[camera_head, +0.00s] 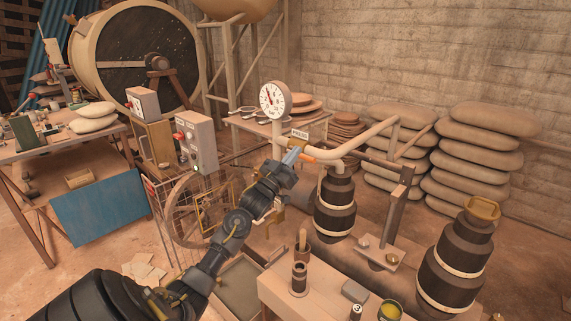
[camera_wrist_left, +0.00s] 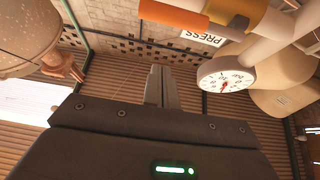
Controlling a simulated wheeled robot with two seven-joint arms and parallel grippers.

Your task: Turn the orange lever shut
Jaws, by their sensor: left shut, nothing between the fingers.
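The orange lever (camera_head: 308,159) shows as a short orange piece by the pale pipe, just right of my left fingertips in the head view. In the left wrist view the orange lever (camera_wrist_left: 172,13) lies across the top edge, with a brown-orange part at its right. My left gripper (camera_head: 293,154) is shut and empty, its tips close beside the lever. In the left wrist view the shut fingers (camera_wrist_left: 161,85) point up toward the lever, with a gap in the picture. I cannot tell whether they touch. My right gripper is not in view.
A round gauge (camera_head: 274,99) stands behind my fingertips, and a pale pipe (camera_head: 365,138) runs to the right. A dark pump column (camera_head: 335,208) stands below it. A grey control box (camera_head: 197,142) and a handwheel (camera_head: 180,207) are at the left. A bench (camera_head: 325,290) is in front.

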